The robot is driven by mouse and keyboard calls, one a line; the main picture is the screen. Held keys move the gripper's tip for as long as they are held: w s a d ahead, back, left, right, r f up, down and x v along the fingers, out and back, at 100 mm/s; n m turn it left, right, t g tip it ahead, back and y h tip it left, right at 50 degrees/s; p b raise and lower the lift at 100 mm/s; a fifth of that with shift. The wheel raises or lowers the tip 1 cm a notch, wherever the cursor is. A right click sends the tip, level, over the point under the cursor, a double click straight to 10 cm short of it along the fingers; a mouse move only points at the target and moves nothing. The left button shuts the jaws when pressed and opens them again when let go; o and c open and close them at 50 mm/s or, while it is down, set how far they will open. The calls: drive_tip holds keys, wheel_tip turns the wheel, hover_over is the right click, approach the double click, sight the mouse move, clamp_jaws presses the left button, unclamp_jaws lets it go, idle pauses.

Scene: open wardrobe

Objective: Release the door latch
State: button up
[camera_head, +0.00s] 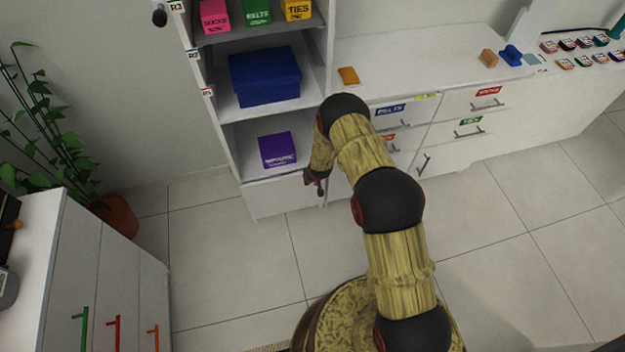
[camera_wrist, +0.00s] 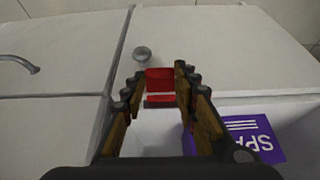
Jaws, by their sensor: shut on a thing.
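The red latch (camera_wrist: 160,77) shows in the wrist view as a red block with a thin red strip just below it, on the white cabinet edge. My gripper (camera_wrist: 158,84) has one finger on each side of the red block and is shut on it. In the head view my gripper (camera_head: 316,180) is low at the front edge of the wardrobe, beside the lowest shelf, and the latch itself is hidden there. A white door panel (camera_wrist: 215,45) with a round metal knob (camera_wrist: 142,54) lies just beyond the latch.
A purple box (camera_wrist: 252,138) is close to the right finger; it sits on the low shelf in the head view (camera_head: 277,150). A blue box (camera_head: 264,77) is above it. A metal handle (camera_wrist: 20,63) is at left. A plant (camera_head: 40,125) and a white cabinet (camera_head: 85,260) stand left. Tiled floor is clear.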

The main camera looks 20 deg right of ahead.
drive_tip(key=shift+w+r+g, duration=0.3)
drive_tip(key=shift+r+g, duration=0.2)
drive_tip(key=shift+g, duration=0.5)
drive_tip(key=shift+r, duration=0.1)
drive_tip(key=o, duration=1.2)
drive_tip(key=shift+c, duration=0.2)
drive_tip(key=v, duration=1.1)
drive_tip(key=shift+r, duration=0.45)
drive_tip(key=shift+w, duration=0.15)
